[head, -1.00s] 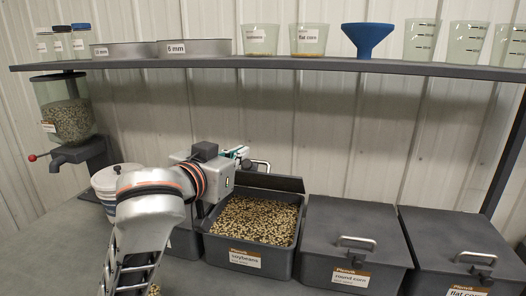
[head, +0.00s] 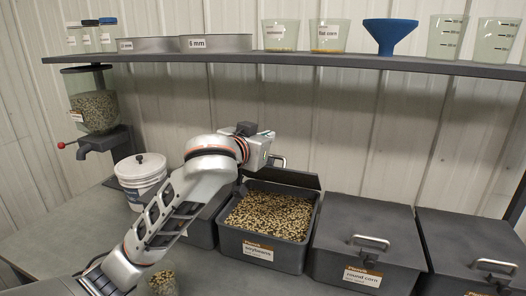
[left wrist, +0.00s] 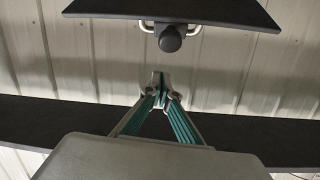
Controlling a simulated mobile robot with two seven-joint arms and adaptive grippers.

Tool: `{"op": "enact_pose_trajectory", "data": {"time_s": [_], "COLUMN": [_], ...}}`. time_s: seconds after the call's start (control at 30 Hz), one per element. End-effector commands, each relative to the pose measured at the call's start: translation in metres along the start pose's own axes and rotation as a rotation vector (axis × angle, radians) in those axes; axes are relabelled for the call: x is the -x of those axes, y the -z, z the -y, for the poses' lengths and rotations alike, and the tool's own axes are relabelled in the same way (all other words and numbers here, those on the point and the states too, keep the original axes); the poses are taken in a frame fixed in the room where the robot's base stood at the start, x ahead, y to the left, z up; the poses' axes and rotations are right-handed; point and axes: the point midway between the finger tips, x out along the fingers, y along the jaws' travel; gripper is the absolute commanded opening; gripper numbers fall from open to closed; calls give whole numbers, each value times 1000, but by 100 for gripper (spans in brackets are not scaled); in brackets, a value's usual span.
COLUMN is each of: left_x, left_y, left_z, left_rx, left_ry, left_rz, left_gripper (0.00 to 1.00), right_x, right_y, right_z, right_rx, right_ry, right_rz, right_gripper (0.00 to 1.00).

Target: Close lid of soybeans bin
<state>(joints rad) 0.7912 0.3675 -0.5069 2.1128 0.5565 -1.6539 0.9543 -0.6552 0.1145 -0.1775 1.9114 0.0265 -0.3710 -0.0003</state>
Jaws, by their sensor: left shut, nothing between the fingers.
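The soybeans bin (head: 262,250) is a dark grey box full of mottled beans, with a label on its front. Its dark lid (head: 285,177) stands open at the bin's back edge, tilted up. A metal handle (head: 278,161) shows just behind the lid's top edge. My left gripper (head: 268,143) is above the back left of the bin, close to the handle, its fingertips partly hidden by my wrist. In the left wrist view the gripper (left wrist: 160,83) is shut and empty, with teal fingers. A dark panel with a metal handle (left wrist: 170,35) lies apart, beyond the fingertips. My right gripper is not in view.
A closed round corn bin (head: 368,240) and another closed bin (head: 475,250) stand to the right. A white bucket (head: 141,180) and a seed hopper (head: 97,112) stand left. A shelf (head: 300,58) with pans, cups and a blue funnel runs above.

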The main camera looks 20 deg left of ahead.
Motion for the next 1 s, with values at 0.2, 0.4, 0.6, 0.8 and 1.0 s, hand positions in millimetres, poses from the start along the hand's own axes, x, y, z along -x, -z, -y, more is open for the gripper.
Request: {"op": "enact_pose_trajectory", "data": {"time_s": [0.2,0.4,0.6,0.8,1.0], "left_x": [10,12,12,12,13], "left_y": [-26,-33,-33,-35,-44], "left_z": [-1,-1,-1,-2,-4], "left_rx": [-3,-2,-1,-2,-1], "left_ry": [-1,-2,-2,-1,4], "left_rz": [3,3,2,-4,-51], "left_gripper": [0,0,0,0,0], "right_x": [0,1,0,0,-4], "right_y": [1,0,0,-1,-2], "right_z": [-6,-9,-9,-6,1], "right_rx": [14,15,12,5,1], "right_ry": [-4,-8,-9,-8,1], "right_rz": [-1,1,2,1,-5], "right_gripper": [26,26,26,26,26]}}
